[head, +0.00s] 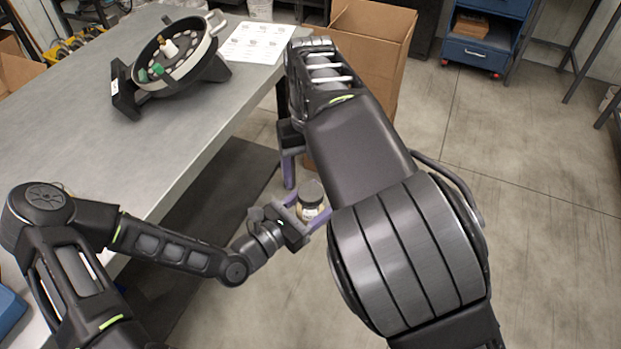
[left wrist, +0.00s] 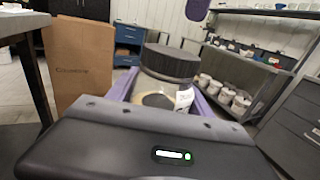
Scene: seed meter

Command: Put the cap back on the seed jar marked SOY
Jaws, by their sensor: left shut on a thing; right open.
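A clear jar (head: 308,211) with a dark cap (head: 311,191) on its top is held in the air beyond the table edge. In the left wrist view the jar (left wrist: 158,98) stands between the purple fingers, under the wide, ribbed dark cap (left wrist: 170,62). A pale label shows on the jar, but I cannot read its marking. My left gripper (head: 303,212) is shut on the jar body. My right gripper (head: 289,168) is open and empty, just above and beyond the cap and apart from it. My right arm hides part of it. One of its fingers shows in the left wrist view (left wrist: 197,10).
The grey table (head: 180,130) holds a round seed meter (head: 178,50) on a black stand and printed sheets (head: 257,42). A cardboard box (head: 372,45) stands on the floor beyond. Shelves with white tubs (left wrist: 222,92) show in the left wrist view.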

